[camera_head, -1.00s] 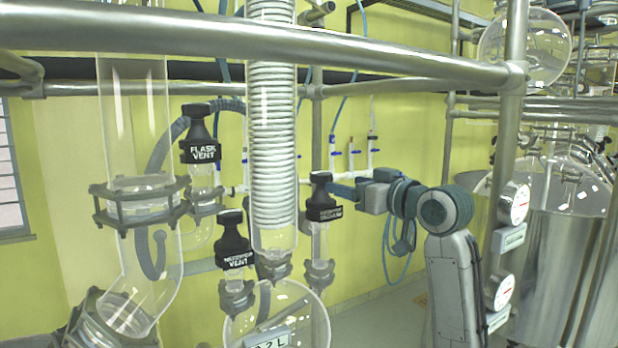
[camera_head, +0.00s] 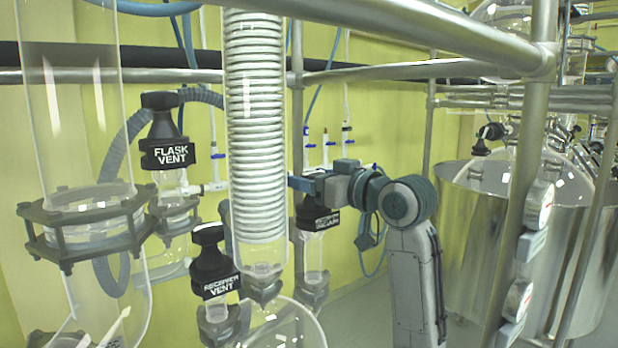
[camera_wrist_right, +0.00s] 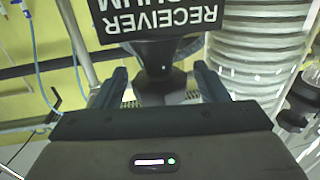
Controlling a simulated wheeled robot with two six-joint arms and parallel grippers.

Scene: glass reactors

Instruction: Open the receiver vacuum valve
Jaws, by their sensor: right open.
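The receiver vacuum valve (camera_head: 318,221) is a black labelled block on a glass neck, right of the coiled condenser in the head view. My right gripper (camera_head: 300,184) is at its upper part, hiding the knob there. In the right wrist view, the upside-down label of the valve (camera_wrist_right: 160,18) reads "RECEIVER" and a partly cut-off second word. The dark knob and stem lie between the spread fingers of my right gripper (camera_wrist_right: 160,78), with gaps visible at the sides. The gripper is open. My left gripper is not in view.
The RECEIVER VENT valve (camera_head: 213,268) and FLASK VENT valve (camera_head: 166,145) stand to the left. The glass condenser (camera_head: 254,130) is close beside the right gripper. Steel frame rails (camera_head: 400,28) cross above, and an upright post (camera_head: 525,170) stands to the right.

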